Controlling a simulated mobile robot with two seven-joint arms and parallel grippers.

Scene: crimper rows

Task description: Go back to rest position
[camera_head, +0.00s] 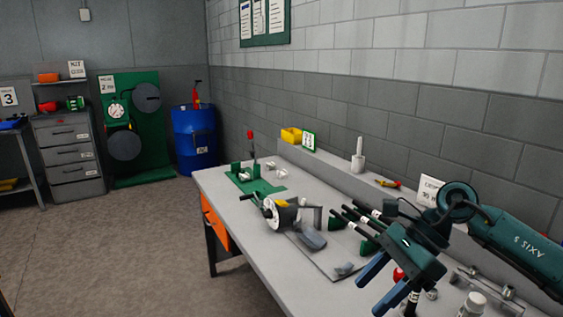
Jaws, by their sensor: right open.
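My right gripper (372,296) hangs over the front right part of the grey workbench (245,205). Its two blue fingers are spread apart with nothing visible between them. My green right arm comes in from the right edge and hides part of the bench. A machine with a white drum (284,212) stands mid-bench, left of the gripper and apart from it. My left gripper is not in view.
A green fixture (262,186) with a red-knobbed lever stands at the bench's far end. Several black-handled tools (352,217) stand close behind the gripper. A white-capped bottle (473,303) is at lower right. Open floor (110,250) lies left of the bench.

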